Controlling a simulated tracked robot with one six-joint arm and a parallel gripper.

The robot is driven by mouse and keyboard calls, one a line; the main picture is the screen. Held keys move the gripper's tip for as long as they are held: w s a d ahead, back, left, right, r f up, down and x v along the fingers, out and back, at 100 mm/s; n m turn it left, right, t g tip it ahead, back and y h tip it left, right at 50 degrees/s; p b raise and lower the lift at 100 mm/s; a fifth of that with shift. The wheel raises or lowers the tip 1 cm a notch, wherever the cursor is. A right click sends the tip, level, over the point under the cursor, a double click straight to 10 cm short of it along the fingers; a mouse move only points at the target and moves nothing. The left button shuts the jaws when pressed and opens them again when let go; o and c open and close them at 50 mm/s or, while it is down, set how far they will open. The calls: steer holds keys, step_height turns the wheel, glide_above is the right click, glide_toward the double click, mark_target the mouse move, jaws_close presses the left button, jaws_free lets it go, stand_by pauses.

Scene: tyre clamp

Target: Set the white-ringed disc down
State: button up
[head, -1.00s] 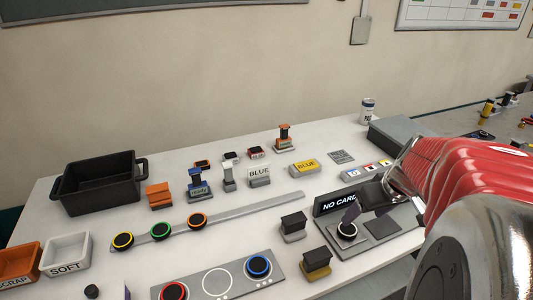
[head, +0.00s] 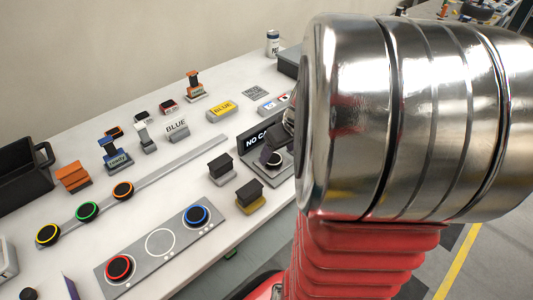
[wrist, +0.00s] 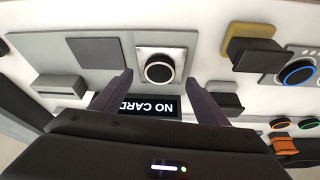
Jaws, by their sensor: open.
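The white-ringed disc (wrist: 159,68), black with a pale ring, sits on a light square of a grey plate (wrist: 55,50) beside the "NO CARD" display (wrist: 150,106). In the head view the disc (head: 272,158) shows small beside the display (head: 257,137). My gripper (wrist: 160,79) is open, its two dark fingers apart on either side of the disc in the wrist picture. I see a gap between each finger and the disc there. In the head view my arm hides most of the gripper.
A grey panel (head: 138,262) holds a red-ringed disc (head: 119,268), a blue-ringed disc (head: 197,215) and an empty white circle between them. Two black-topped blocks (head: 220,167) (head: 250,193) stand near the plate. A rail (head: 165,172) carries yellow-, green- and orange-ringed discs.

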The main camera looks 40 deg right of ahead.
mark_target(274, 159)
steer(key=shift+x, duration=1.85)
steer(key=c, duration=1.2)
steer(key=shift+r, duration=0.1)
step_height(274, 159, up, 10)
steer(key=shift+f, duration=0.1)
